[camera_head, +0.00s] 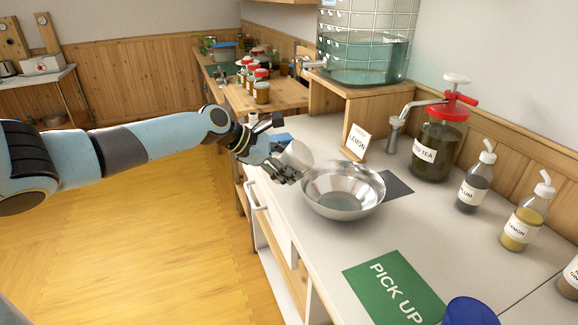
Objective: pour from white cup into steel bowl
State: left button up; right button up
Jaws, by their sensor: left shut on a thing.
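The steel bowl (342,191) stands on the white counter, partly on a dark mat. It looks empty apart from a greyish patch at its bottom that I cannot make out. My left gripper (290,170) reaches in from the left and is shut on the white cup (297,155). The cup is tilted, with its upper part at the bowl's left rim. The gripper hides part of the cup, and I cannot see its contents or any stream. My right gripper is not in view.
A green "PICK UP" mat (393,290) and a blue cup (468,312) are at the front. Pump bottles (473,184) and an iced tea jar (436,150) line the wall. A lemon sign (356,141) stands behind the bowl, near a large water tank (362,55).

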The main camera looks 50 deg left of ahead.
pick_arm(q)
jog(key=shift+f+b, duration=0.4)
jog(key=shift+f, duration=0.25)
jog(key=shift+r+p, duration=0.6)
jog(key=shift+p, duration=0.45)
jog(key=g+y+p, duration=0.1)
jog(key=r+g+y+p, duration=0.1)
jog(key=p, duration=0.1)
jog(key=shift+d+r+m, duration=0.1)
jog(key=shift+r+m, duration=0.15)
jog(key=shift+m, duration=0.15)
jog(key=shift+f, duration=0.35)
jog(key=shift+a+f, duration=0.2)
jog(key=shift+f, duration=0.6)
jog(key=shift+r, duration=0.25)
jog(key=shift+g+y+p, duration=0.3)
jog(key=shift+p, duration=0.8)
jog(key=y+p, duration=0.1)
jog(key=p, duration=0.4)
jog(key=shift+w+d+r+g, duration=0.1)
jog(key=shift+d+r+g, duration=0.1)
jog(key=shift+g, duration=0.2)
jog(key=shift+f+m, duration=0.15)
jog(key=shift+m, duration=0.15)
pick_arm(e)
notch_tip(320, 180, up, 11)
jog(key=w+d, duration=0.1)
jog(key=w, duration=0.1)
